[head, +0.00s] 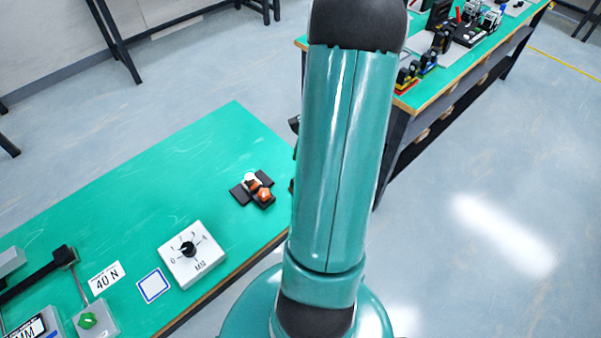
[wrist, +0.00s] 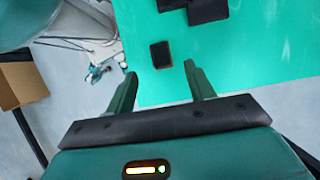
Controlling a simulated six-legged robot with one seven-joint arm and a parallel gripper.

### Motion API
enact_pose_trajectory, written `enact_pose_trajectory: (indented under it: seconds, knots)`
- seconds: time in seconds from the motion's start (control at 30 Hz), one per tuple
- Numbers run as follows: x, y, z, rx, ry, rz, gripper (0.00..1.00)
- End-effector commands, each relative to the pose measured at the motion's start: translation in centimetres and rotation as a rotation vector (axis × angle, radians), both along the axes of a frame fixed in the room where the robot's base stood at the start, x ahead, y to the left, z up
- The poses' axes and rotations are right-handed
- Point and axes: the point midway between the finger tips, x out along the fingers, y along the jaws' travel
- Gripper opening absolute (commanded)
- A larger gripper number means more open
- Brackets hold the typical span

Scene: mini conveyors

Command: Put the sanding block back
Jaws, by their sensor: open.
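A small dark block with a thin brownish edge (wrist: 161,55) lies flat on the green tabletop in the wrist view; it looks like the sanding block. My gripper (wrist: 160,70) is open, with one finger on each side of the block's line. The block shows just beyond the fingertips, and nothing is between the fingers. I cannot tell the height of the fingers above the table. In the head view my own arm hides most of this area, and I cannot make out the block there. A white card with a blue square outline (head: 153,285) lies on the green bench.
Dark pieces with orange and white knobs (head: 257,189) lie on the green bench (head: 150,200); dark pieces (wrist: 200,10) also show beyond the block. A cardboard box (wrist: 20,75) is off the table.

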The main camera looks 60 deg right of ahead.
Motion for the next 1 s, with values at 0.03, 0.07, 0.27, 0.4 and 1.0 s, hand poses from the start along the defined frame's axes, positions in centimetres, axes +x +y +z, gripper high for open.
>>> enact_pose_trajectory:
  seconds: [0.03, 0.07, 0.27, 0.4, 1.0]
  knots:
    - [-0.1, -0.5, 1.0, -0.004, -0.001, 0.000, 0.54]
    - [-0.1, -0.7, 1.5, -0.003, -0.001, 0.000, 0.54]
    - [-0.4, -1.6, 3.6, -0.001, 0.000, 0.001, 0.54]
    - [-0.4, -1.7, 3.9, 0.000, 0.001, 0.000, 0.54]
    - [7.3, 11.7, 15.1, -0.325, -0.162, 0.639, 0.54]
